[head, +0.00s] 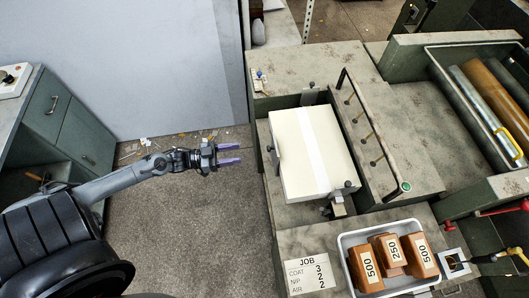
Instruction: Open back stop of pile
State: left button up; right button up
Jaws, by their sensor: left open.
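The pile (300,170) is a block of white sheets with a paler band across its top, lying in the feeder. Small dark metal stops stand at its edges: one at the left side (275,158), one at the far edge (311,88) and one at the near right corner (347,188). I cannot tell for sure which is the back stop. My left gripper (238,153), with purple fingers, is open and empty. It is to the left of the pile, short of the left stop and apart from it. My right gripper is not in view.
A bar with several dark rods (375,130) stands right of the pile. A white tray (345,245) of brown numbered weights and a JOB card (308,275) lie at the near side. A green cabinet (60,120) stands left. The floor between is mostly clear.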

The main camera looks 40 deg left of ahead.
pick_arm(q)
jog(key=x, duration=1)
jog(key=shift+w+d, duration=0.15)
jog(key=shift+c, duration=0.4)
grip_shut()
